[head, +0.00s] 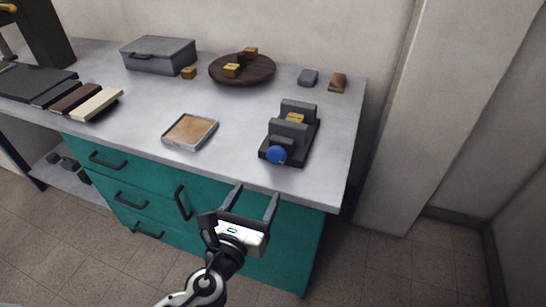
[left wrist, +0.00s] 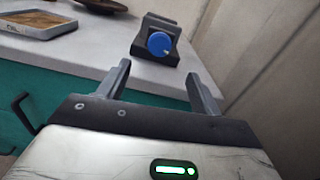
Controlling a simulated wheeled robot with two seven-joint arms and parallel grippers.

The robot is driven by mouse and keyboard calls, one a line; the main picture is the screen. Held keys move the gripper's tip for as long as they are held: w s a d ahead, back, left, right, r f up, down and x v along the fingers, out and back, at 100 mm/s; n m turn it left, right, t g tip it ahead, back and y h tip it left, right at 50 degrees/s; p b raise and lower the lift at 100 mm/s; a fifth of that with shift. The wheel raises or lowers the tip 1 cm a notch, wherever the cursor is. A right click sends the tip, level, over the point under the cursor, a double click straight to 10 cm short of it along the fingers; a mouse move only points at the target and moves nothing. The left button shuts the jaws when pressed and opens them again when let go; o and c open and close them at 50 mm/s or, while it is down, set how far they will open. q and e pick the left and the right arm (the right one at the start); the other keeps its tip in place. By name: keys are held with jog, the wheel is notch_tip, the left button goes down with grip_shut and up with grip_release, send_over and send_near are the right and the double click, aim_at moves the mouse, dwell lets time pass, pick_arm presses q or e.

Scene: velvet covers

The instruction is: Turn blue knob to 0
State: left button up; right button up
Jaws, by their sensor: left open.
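The blue knob (head: 277,155) is on the front end of a dark grey vise-like device (head: 290,133) at the right part of the bench. In the left wrist view the round blue knob (left wrist: 160,44) faces me, with a small pale mark near its lower right edge; no number is readable. My left gripper (head: 255,194) is open and empty, in front of the bench edge and below the knob. In the left wrist view its two fingers (left wrist: 160,75) point toward the device, with the knob beyond them and apart from them. My right gripper is not in view.
A shallow tray (head: 190,131) lies left of the device. A round dark board (head: 243,70) with brass-coloured blocks, a grey case (head: 158,54) and small blocks stand behind. The teal cabinet (head: 175,190) has protruding black handles. Bare bench top surrounds the device.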

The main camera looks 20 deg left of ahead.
aim_at(275, 158)
pick_arm(q)
jog(key=w+p, duration=0.1)
jog(key=w, duration=1)
jog(key=shift+w+d, duration=0.2)
jog(key=c, duration=1)
